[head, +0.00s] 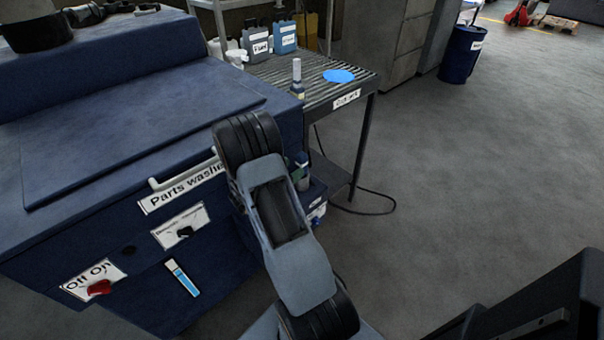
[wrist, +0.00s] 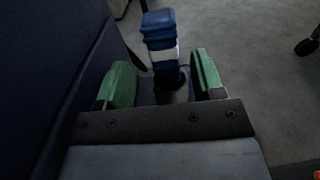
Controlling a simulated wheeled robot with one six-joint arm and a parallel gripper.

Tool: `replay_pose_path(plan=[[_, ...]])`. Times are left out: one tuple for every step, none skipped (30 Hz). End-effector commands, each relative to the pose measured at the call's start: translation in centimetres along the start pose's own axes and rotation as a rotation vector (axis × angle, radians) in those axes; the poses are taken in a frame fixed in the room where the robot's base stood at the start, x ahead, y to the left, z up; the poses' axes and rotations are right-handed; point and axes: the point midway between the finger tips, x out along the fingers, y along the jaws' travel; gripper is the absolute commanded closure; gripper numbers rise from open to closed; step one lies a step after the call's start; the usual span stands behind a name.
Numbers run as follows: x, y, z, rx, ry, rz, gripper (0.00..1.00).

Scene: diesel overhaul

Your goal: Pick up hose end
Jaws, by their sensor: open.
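My gripper (wrist: 162,68) shows in the wrist view with its two green fingers apart. A blue piece with a white band (wrist: 158,28) stands up between and beyond the fingers, with a gap on each side. Its lower part is dark. I cannot tell whether it is the hose end. In the head view my arm hides the gripper. A small upright piece with a blue top (head: 302,172) stands at the right side of the parts washer, partly behind my arm. A thin black hose or cable (head: 375,212) loops on the floor under the table; its ends are hidden.
The blue parts washer (head: 60,255) fills the left and stands close beside my arm. A slatted table (head: 349,92) behind it holds a bottle (head: 297,78), a blue disc (head: 339,76) and jugs (head: 285,38). The floor to the right is open, with a blue drum (head: 460,55) farther back.

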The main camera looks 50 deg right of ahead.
Motion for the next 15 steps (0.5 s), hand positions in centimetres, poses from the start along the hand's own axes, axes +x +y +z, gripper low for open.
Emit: replay_pose_path(plan=[[0.6,-0.1,0.0,0.000,0.001,-0.004,0.38],[0.8,-0.1,0.0,0.000,0.001,-0.003,0.38],[1.0,-0.1,0.0,0.000,0.001,-0.002,0.38],[1.1,-0.1,0.0,0.000,0.001,-0.002,0.38],[1.2,-0.1,0.0,-0.001,0.001,-0.002,0.38],[1.4,-0.1,0.0,-0.001,0.001,-0.003,0.38],[1.6,-0.2,0.0,0.000,0.002,-0.004,0.38],[1.9,-0.2,-0.1,0.000,0.002,-0.006,0.38],[2.3,-0.3,0.0,0.000,0.001,-0.006,0.38],[2.7,-0.3,0.0,0.000,0.001,-0.007,0.38],[3.2,-0.4,0.0,0.000,0.001,-0.008,0.38],[3.8,-0.5,0.0,0.001,0.001,-0.008,0.38],[4.2,-0.5,0.0,0.001,0.001,-0.008,0.38],[4.6,-0.6,0.0,0.001,0.002,-0.008,0.38],[5.1,-0.5,-0.1,0.001,0.002,-0.008,0.38]])
